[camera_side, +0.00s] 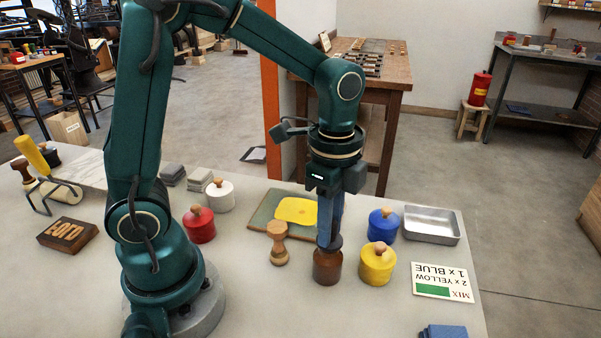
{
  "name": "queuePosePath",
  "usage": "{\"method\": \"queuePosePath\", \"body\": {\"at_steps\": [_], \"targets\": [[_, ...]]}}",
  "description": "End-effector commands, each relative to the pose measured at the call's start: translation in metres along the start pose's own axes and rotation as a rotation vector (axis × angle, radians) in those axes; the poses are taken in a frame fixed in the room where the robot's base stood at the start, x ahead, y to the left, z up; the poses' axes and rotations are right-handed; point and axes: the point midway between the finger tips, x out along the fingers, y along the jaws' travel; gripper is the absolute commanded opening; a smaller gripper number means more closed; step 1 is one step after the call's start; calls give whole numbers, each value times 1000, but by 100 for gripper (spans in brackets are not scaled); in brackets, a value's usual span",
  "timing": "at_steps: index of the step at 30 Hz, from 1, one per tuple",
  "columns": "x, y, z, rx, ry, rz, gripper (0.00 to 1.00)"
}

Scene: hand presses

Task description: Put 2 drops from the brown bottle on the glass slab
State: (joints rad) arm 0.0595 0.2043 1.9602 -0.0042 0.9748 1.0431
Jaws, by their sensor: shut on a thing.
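The brown bottle (327,268) is upright at the front of the table, just right of the wooden-handled stamp-like piece. My gripper (329,238) points straight down and is shut on the bottle's dark top. Whether the bottle's base touches the table or is slightly raised, I cannot tell. The glass slab (262,215) lies flat behind and left of the bottle, greenish, with a large yellow patch (296,211) on it. My gripper hides part of the slab's right side. No separate drops can be made out on it.
A turned wooden piece (278,243) stands beside the slab's front edge. Yellow (377,264) and blue (383,225) pots stand right of the bottle, red (200,226) and white (220,196) pots to the left. A metal tray (432,224) and a mix card (443,283) lie right.

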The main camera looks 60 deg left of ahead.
Motion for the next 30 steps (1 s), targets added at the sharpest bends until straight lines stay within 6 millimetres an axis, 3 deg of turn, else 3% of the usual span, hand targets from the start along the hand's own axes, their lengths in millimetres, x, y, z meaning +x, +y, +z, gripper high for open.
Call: {"method": "queuePosePath", "body": {"at_steps": [14,30], "targets": [[-1,0,0,0,0,0,0],[-34,-1,0,0,1,-2,0]]}}
